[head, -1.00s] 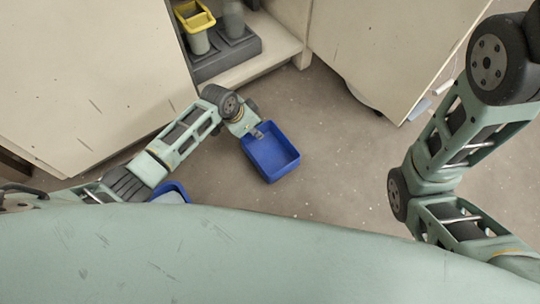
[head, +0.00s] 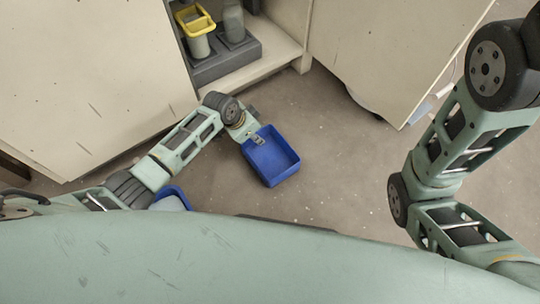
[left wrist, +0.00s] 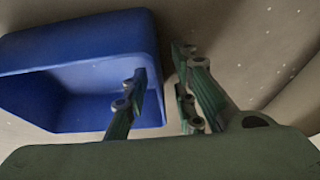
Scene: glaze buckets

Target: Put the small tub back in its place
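The small blue tub (head: 288,166) is an open, roughly square box, seen above the grey floor in the head view. My left gripper (head: 255,139) is at its upper left wall. In the left wrist view the tub (left wrist: 80,47) fills the left side, and my left gripper (left wrist: 160,95) straddles its wall, with one finger inside and one outside. My right gripper is out of view; only links of my right arm show at the right.
Another blue tub (head: 177,192) is partly hidden behind my body. Floor (head: 335,150) right of the held tub is clear.

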